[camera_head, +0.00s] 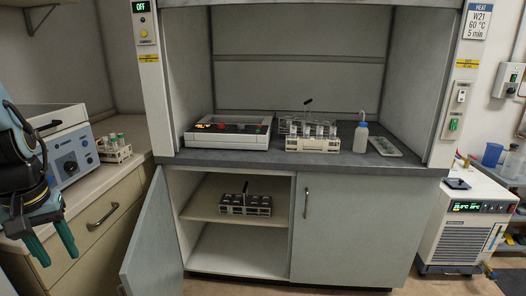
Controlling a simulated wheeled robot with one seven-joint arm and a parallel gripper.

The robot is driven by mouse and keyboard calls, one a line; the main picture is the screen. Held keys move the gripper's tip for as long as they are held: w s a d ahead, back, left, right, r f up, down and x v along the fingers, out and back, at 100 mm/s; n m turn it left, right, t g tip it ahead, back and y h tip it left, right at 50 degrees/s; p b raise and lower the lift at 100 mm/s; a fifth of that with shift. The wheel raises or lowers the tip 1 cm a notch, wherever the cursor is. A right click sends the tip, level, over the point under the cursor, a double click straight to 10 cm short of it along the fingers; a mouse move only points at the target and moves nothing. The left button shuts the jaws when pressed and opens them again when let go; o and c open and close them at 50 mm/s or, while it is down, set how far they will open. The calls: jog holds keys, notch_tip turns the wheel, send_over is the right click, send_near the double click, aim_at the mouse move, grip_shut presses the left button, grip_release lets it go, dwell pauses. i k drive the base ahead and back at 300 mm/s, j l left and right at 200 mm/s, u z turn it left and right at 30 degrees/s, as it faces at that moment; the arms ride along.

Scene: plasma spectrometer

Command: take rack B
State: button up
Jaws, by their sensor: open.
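Several racks are in view, and I cannot read any label that marks one as rack B. A dark rack with an upright handle (246,205) stands on the shelf inside the open cabinet under the hood. A pale rack (313,144) holding clear vessels stands on the hood's worktop, with another rack (284,126) with a dark handle partly hidden behind it. A small pale rack with green-capped tubes (115,151) stands on the left counter. My gripper (59,257) is at the far left, pointing down, open and empty, away from all the racks.
The left cabinet door (153,239) stands open towards me; the right door (342,229) is shut. A hotplate-like device (228,133), a wash bottle (361,138) and a tray (384,147) are in the hood. A chiller (463,225) stands at right. The cabinet's lower space is empty.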

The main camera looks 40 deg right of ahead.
aim_at(245, 205)
jog(key=l, duration=1.2)
jog(key=i+l, duration=0.15)
jog(key=l, duration=1)
jog(key=l+u, duration=0.4)
jog(key=k+l+u, duration=0.15)
jog(key=l+u, duration=0.25)
jog(key=l, duration=0.2)
jog(key=k+l+u, duration=0.15)
jog(key=l+u, duration=0.35)
jog(key=u, duration=0.4)
